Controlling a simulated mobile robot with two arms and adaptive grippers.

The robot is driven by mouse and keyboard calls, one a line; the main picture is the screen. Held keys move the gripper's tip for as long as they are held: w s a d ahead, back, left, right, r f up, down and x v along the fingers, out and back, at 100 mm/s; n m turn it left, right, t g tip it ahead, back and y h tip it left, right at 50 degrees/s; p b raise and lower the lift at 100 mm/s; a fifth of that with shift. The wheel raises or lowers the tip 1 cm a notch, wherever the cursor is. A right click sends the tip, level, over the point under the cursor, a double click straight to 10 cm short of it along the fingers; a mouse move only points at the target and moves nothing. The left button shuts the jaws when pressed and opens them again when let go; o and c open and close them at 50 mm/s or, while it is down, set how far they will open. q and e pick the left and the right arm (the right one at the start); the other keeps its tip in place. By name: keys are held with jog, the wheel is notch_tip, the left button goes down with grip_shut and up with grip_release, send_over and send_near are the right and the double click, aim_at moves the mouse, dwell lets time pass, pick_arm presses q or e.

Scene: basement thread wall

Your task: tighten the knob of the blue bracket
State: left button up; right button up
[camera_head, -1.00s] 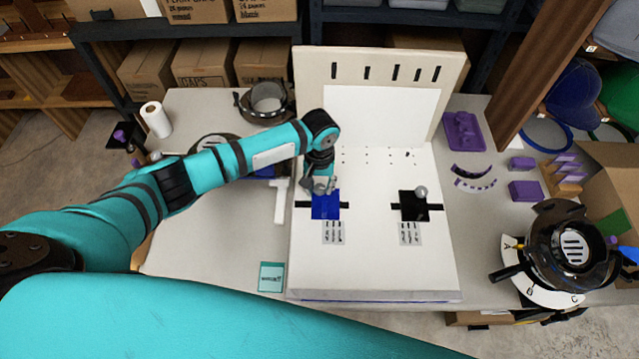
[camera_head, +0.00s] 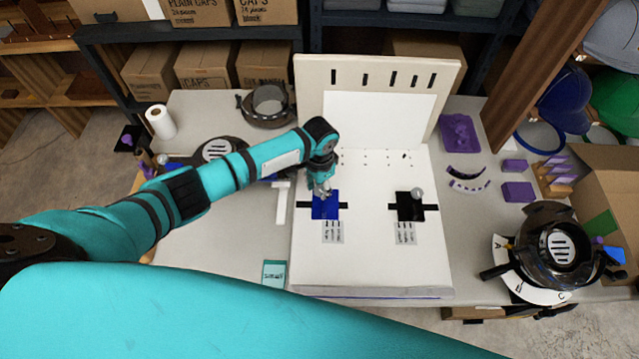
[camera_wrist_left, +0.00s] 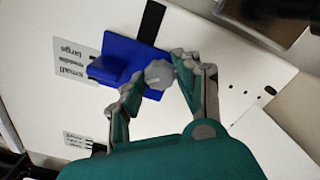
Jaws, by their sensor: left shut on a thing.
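The blue bracket (camera_head: 326,208) sits over a black slot on the white board (camera_head: 370,265), left of the board's middle. It also shows in the left wrist view (camera_wrist_left: 122,62). Its grey knob (camera_wrist_left: 159,73) is on the bracket's edge, between the fingers of my left gripper (camera_wrist_left: 154,80). In the head view my left gripper (camera_head: 321,190) reaches down onto the bracket from above, and its fingers largely hide the knob. The gripper is shut on the knob. My right gripper is in neither view.
A black bracket (camera_head: 410,206) with a grey ball-shaped knob (camera_head: 417,193) sits on the board's right side. A slotted panel (camera_head: 375,72) stands behind. A teal card (camera_head: 274,273) lies left of the board. A black ring-shaped fixture (camera_head: 556,250) stands at the right.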

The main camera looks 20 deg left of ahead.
aim_at(320, 189)
pick_arm(q)
jog(key=m, duration=0.3)
jog(key=shift+m, duration=0.3)
jog(key=shift+m+p, duration=0.35)
jog(key=shift+m, duration=1.15)
jog(key=o, duration=1.1)
jog(key=shift+o, duration=0.2)
jog(key=shift+r, duration=4)
